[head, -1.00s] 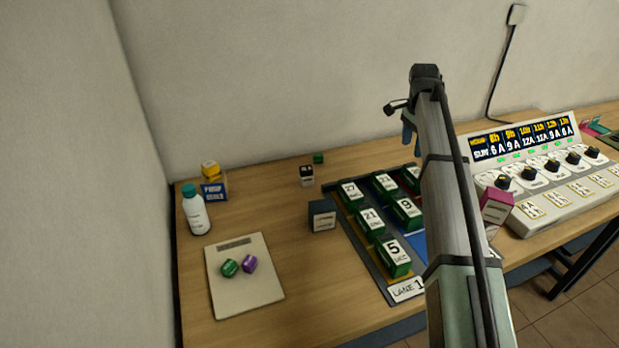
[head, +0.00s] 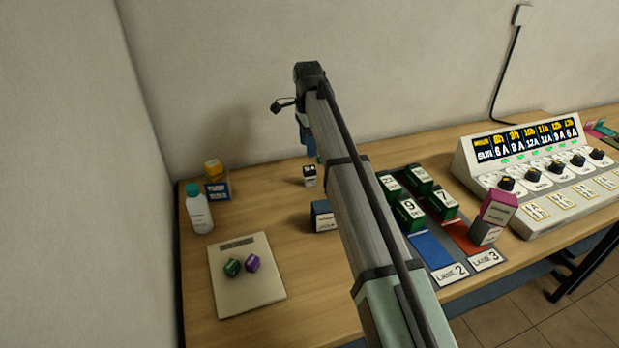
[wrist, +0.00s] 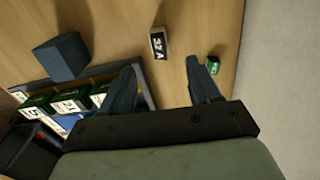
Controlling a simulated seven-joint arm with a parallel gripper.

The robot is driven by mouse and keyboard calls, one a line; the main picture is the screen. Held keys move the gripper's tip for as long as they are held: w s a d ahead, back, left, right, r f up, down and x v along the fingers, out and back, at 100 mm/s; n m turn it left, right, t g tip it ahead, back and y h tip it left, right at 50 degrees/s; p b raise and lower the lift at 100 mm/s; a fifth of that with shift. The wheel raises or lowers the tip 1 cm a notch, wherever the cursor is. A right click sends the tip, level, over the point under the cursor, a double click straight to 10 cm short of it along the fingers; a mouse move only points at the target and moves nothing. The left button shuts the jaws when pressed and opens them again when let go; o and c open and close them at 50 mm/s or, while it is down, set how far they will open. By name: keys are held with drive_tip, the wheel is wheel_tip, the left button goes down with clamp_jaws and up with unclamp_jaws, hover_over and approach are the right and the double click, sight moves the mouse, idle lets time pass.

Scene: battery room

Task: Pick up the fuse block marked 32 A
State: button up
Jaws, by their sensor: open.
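The fuse block (wrist: 158,44) is small and black, with a white face that reads 32 A upside down in the wrist view. In the head view it stands on the wooden table (head: 275,255) as a small black-and-white block (head: 309,176), its marking too small to read. My gripper (wrist: 160,65) is open and empty. In the wrist view the block appears beyond the gap between the fingertips, apart from both fingers. In the head view my gripper (head: 307,137) is behind and above the block, its fingers partly hidden by my arm.
A small green block (wrist: 215,65) lies near the right finger. A dark blue box (head: 323,216) stands nearer the front. The lane rack (head: 445,275) with green blocks is to the right, partly hidden by my arm. A bottle (head: 198,209) stands left.

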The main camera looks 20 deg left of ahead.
sight(310, 169)
drive_tip(key=f, duration=1.2)
drive_tip(key=shift+d+f, duration=0.25)
drive_tip(key=shift+f, duration=0.1)
drive_tip(key=shift+c, duration=0.2)
drive_tip(key=c, duration=1.1)
